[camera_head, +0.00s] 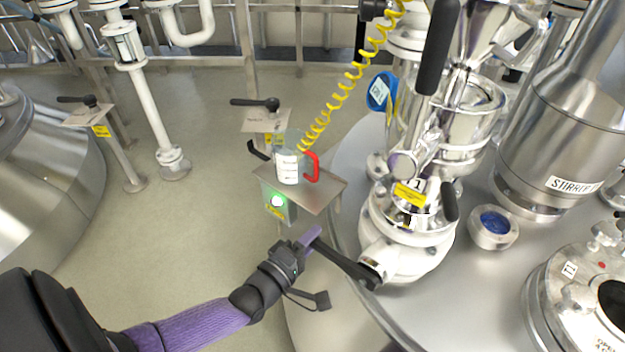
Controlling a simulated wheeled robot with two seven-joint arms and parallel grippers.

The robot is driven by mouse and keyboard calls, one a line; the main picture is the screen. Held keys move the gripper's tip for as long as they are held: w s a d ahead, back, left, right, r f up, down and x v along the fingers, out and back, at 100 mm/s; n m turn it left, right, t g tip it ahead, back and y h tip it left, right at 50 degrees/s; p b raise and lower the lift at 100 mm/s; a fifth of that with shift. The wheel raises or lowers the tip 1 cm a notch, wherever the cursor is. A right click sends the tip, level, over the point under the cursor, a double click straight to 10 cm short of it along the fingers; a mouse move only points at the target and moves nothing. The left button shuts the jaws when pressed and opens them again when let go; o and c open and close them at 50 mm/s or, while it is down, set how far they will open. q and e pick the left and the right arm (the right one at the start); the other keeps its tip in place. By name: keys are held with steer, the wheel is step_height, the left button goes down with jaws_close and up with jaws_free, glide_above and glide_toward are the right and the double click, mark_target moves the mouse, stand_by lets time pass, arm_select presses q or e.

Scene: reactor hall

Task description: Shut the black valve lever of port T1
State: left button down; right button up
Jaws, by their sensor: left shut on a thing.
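The port T1 assembly, with its white valve body (405,250), stands on the steel vessel right of centre. A "1" shows on its partly hidden label above a yellow tag (409,194). The black valve lever (350,264) sticks out from the body's lower left side, up and to the left. My left gripper (308,240), with purple fingers, is shut on the lever's outer end and partly hides it. My right gripper is not in view.
A small steel stand (310,190) holds a clear container (288,165) with a red handle, just beyond my left gripper. A yellow coiled hose (350,78) hangs above it. A short black handle (449,200) is on the port's right. Open floor (190,235) lies left.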

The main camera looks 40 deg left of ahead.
arm_select(q)
steer(key=shift+s+f, duration=0.1)
steer(key=shift+f, duration=0.05)
steer(key=shift+c, duration=2)
jaws_free()
steer(key=s+p, duration=0.3)
steer(key=s, duration=0.6)
steer(key=shift+s, duration=0.4)
steer(key=shift+s, duration=0.1)
